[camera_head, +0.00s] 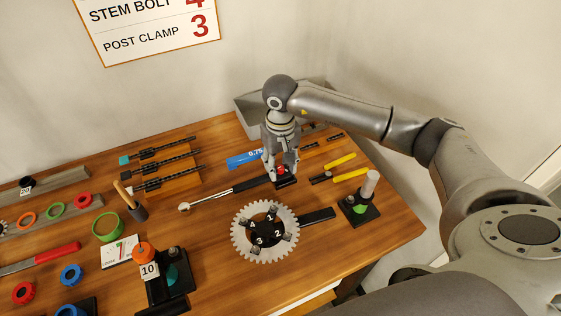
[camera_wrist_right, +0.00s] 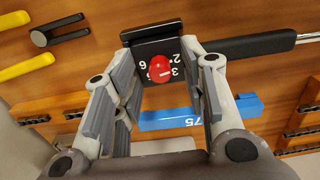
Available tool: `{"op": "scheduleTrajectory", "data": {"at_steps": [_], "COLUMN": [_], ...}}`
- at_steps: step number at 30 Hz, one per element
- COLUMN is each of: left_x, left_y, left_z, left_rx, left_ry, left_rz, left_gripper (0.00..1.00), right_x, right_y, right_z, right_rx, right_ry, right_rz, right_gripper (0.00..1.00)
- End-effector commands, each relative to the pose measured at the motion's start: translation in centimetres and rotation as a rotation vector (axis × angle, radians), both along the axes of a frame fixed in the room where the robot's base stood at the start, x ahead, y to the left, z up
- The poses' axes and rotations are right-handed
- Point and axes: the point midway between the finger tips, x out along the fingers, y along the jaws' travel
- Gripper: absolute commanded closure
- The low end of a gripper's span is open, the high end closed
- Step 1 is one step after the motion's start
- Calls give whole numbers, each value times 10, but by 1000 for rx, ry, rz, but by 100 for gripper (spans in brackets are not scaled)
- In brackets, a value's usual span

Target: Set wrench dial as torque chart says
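The torque chart (camera_head: 150,22) is a white wall sign, cut off at the top. It reads STEM BOLT with a red, partly cropped number that looks like 4, and POST CLAMP 3. The dial is a red round knob (camera_wrist_right: 160,69) on a black block marked with white numbers, 2, 3 and 6 among them. It also shows in the head view (camera_head: 281,170). The wrench (camera_head: 228,191), with black handle and silver shaft, lies beside the dial block. My right gripper (camera_wrist_right: 160,95) is open above the dial, the knob showing between its fingers. My left gripper is out of view.
A blue 0.75 gauge (camera_head: 244,158) lies close to the dial. A toothed chainring (camera_head: 240,248) lies in front. Yellow-handled pliers (camera_head: 342,160) and a small post stand (camera_head: 358,209) are to the right. A grey bin (camera_head: 246,101) stands behind.

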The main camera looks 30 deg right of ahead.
Motion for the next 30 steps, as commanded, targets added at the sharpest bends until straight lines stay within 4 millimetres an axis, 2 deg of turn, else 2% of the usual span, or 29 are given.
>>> {"op": "scheduleTrajectory", "data": {"at_steps": [4, 5, 12, 14, 20, 30], "left_x": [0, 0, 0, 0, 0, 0], "left_y": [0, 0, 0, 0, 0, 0], "left_z": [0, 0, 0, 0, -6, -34], "left_rx": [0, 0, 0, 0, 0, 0], "left_ry": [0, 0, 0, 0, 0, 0], "left_rz": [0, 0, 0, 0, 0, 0], "left_gripper": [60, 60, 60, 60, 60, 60], "right_x": [0, 0, 0, 0, 0, 0], "right_y": [0, 0, 0, 0, 0, 0], "right_z": [0, 0, 0, 0, -2, -2], "right_rx": [0, 0, 0, 0, 0, 1], "right_ry": [0, 0, 1, 1, 0, -1], "right_rz": [0, 0, 0, 0, -23, -239], "right_gripper": [61, 63, 94, 100, 100, 100]}}
